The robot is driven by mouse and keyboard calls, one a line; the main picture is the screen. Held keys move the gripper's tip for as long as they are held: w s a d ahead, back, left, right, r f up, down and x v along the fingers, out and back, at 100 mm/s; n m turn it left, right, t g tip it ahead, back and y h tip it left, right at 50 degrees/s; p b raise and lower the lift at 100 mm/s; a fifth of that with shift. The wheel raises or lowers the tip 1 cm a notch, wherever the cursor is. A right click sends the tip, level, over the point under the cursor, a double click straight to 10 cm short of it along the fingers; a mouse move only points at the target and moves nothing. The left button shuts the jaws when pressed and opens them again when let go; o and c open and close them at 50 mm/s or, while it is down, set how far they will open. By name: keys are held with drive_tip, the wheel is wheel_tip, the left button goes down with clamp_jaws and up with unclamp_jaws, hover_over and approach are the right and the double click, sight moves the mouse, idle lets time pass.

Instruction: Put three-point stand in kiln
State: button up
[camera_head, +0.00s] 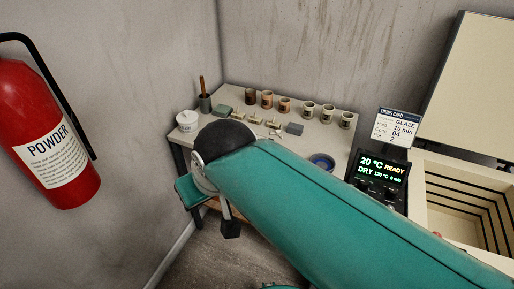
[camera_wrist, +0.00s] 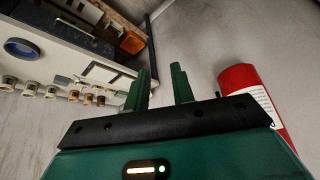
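Several small pale pieces lie on the worktable in the head view, among them one piece (camera_head: 255,119) and another (camera_head: 273,123). They are too small for me to tell which is the three-point stand. The kiln (camera_head: 468,205) is at the right, with its lid (camera_head: 482,85) raised and its stepped chamber showing. My gripper (camera_wrist: 161,75) shows in the wrist view with its two green fingers apart and nothing between them. It is away from the table top. In the head view my teal arm crosses the table and hides its front part.
The worktable (camera_head: 235,98) also holds a white jar (camera_head: 187,120), a brush pot (camera_head: 205,103), several cups (camera_head: 308,108), a grey block (camera_head: 294,129) and a blue-rimmed bowl (camera_head: 322,162). A controller (camera_head: 378,178) and card stand beside the kiln. A red extinguisher (camera_head: 48,135) is at left.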

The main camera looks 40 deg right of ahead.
drive_tip(key=w+d+r+m, duration=0.2)
drive_tip(key=w+d+m, duration=0.2)
drive_tip(key=w+d, duration=0.45)
drive_tip(key=m+g+h, duration=0.4)
drive_tip(key=m, duration=0.6)
hover_over(279, 130)
drive_tip(key=a, duration=0.2)
drive_tip(key=f, duration=2.5)
drive_tip(key=shift+s+f, duration=0.15)
drive_tip(key=shift+s, duration=0.2)
drive_tip(key=x, duration=0.5)
drive_tip(key=shift+s+a+f, duration=0.1)
drive_tip(key=shift+s, duration=0.05)
clamp_jaws()
